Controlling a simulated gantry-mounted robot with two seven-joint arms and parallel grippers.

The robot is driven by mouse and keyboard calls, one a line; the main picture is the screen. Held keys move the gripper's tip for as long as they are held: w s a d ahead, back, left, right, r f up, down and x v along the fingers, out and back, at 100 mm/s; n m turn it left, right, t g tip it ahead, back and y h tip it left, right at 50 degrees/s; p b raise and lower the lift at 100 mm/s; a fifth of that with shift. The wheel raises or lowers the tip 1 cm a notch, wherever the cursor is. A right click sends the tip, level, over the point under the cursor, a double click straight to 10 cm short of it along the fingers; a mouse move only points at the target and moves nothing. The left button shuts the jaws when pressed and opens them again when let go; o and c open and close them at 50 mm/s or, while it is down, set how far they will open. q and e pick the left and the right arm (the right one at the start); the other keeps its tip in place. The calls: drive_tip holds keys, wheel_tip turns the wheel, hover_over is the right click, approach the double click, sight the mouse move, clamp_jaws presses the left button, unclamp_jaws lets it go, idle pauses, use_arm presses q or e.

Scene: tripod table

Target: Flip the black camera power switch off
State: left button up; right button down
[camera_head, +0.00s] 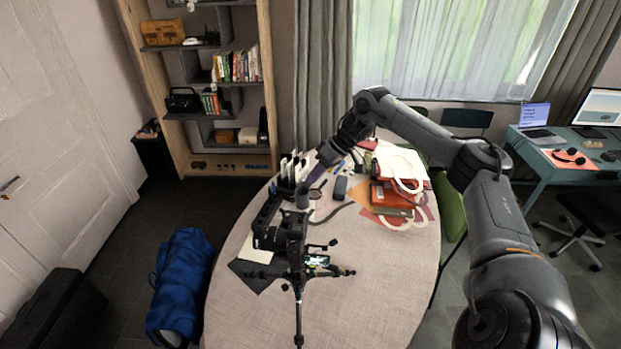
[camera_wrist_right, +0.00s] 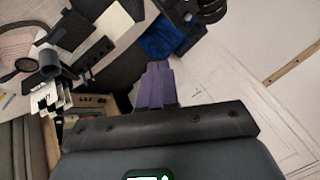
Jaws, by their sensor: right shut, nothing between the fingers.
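The black camera (camera_head: 280,237) stands on a small tripod (camera_head: 297,285) on the oval table, with its dark body facing several ways of clutter. Its power switch is too small to make out. My right gripper (camera_head: 318,172) is above the far part of the table, beyond the camera and apart from it. Its purple fingers (camera_wrist_right: 155,88) are shut together and empty in the right wrist view. Dark equipment parts show at the top and left of that view, but I cannot tell which belong to the camera. My left gripper is not in view.
A black holder with white cards (camera_head: 290,170) stands behind the camera. A blue bag (camera_head: 182,285) is on the floor. The table's front right is clear.

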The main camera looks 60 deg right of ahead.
sight(283, 212)
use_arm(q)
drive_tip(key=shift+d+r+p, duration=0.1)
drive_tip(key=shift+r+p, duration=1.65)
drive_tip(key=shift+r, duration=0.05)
use_arm(e)
drive_tip(key=w+a+f, duration=0.5)
drive_tip(key=a+f, duration=0.1)
drive_tip(key=shift+a+f, duration=0.25)
drive_tip(key=shift+a, duration=0.1)
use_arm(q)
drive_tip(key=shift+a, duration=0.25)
